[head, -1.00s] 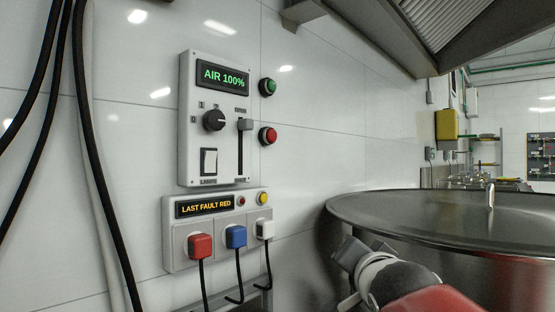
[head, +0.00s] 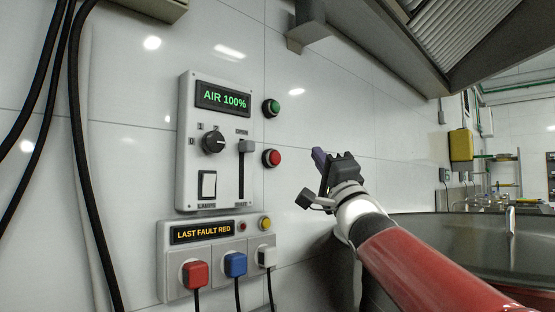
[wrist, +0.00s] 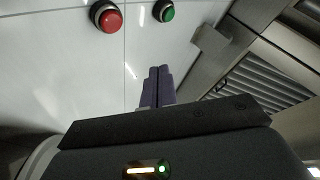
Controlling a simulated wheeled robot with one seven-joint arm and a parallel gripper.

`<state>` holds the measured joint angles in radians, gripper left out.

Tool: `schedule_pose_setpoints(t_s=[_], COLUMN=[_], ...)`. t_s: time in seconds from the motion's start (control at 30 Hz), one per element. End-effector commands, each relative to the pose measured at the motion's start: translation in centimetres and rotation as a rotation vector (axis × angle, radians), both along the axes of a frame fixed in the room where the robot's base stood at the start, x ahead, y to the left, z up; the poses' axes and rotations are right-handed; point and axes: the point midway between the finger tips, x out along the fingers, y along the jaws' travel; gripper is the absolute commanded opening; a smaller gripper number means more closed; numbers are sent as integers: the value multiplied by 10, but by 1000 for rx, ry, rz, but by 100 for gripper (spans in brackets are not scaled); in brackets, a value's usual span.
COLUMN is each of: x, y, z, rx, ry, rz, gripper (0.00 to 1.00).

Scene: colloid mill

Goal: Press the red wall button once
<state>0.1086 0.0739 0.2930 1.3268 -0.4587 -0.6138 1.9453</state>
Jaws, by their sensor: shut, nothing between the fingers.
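The red wall button (head: 271,158) sits on the white wall, right of the grey control panel and below a green button (head: 271,108). In the wrist view the red button (wrist: 108,18) is at the top, left of the green button (wrist: 164,11). My gripper (head: 319,157) is to the right of the red button in the head view, at about its height and apart from it. Its purple fingers (wrist: 157,84) are together and hold nothing. The red button is in plain sight in both views.
The control panel (head: 187,140) reads AIR 100%. Below it, a socket box (head: 171,262) carries red, blue and white plugs with hanging cables. A metal hood (head: 400,50) hangs above, and a large steel vessel (head: 440,228) stands at lower right.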

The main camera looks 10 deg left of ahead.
Motion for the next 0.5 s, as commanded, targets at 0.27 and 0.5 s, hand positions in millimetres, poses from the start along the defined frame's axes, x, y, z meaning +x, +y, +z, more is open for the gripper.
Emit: schedule_pose_setpoints(t_s=[0.27,0.5], x=[15,37], y=[20,47], z=[1,2], rx=[1,0], ry=[3,4], rz=[4,2], gripper=[0,0])
